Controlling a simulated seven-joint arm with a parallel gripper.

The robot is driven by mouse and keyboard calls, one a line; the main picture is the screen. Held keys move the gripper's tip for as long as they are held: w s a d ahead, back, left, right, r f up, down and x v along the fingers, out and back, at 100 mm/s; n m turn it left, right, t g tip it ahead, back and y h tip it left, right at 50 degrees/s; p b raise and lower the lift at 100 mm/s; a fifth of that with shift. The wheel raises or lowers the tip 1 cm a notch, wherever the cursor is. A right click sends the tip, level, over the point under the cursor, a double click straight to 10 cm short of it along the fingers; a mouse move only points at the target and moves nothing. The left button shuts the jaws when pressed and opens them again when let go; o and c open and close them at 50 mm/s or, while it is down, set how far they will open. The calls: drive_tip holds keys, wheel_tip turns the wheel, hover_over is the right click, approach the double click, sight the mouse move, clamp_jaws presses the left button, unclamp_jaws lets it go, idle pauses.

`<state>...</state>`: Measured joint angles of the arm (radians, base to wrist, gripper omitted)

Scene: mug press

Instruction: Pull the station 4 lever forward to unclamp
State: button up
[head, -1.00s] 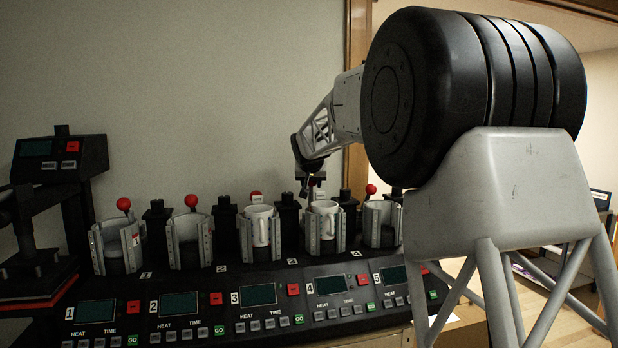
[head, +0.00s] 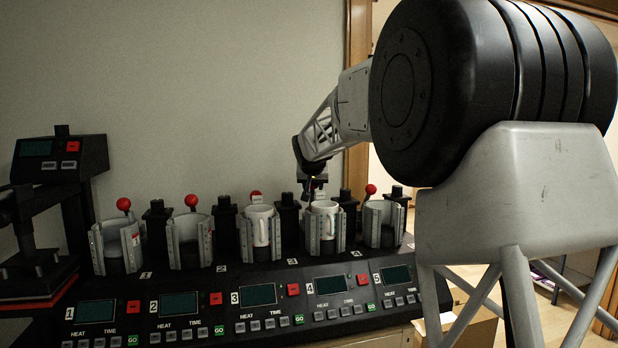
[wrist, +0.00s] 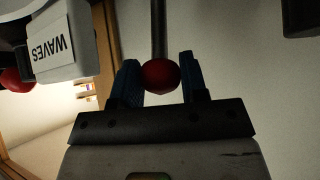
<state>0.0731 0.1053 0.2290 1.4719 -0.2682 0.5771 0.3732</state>
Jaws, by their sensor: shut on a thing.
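The station 4 lever's red ball knob (wrist: 161,76) on a dark rod sits between my gripper's two blue fingers in the wrist view. My gripper (head: 313,193) is shut on this knob, behind and above the station 4 mug. The white station 4 mug (head: 325,220) stands upright in its grey clamp (head: 311,232). In the head view my gripper largely hides the station 4 lever.
Other red-knobbed levers stand at station 1 (head: 124,204), station 2 (head: 191,201) and station 5 (head: 370,189). Station 3 holds another white mug (head: 260,226). In the wrist view, a tag reading WAVES (wrist: 51,46) is close on the left.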

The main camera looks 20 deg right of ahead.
drive_tip(key=shift+s+d, duration=0.1)
drive_tip(key=shift+s, duration=0.05)
drive_tip(key=shift+s+f, duration=0.4)
drive_tip(key=shift+s, duration=0.4)
drive_tip(key=o, duration=0.7)
drive_tip(key=shift+c, duration=0.2)
drive_tip(key=shift+r, duration=0.15)
wheel_tip(320, 180, up, 6)
drive_tip(key=s, duration=0.1)
drive_tip(key=shift+s+a, duration=0.2)
drive_tip(key=shift+a, duration=0.05)
drive_tip(key=shift+r, duration=0.1)
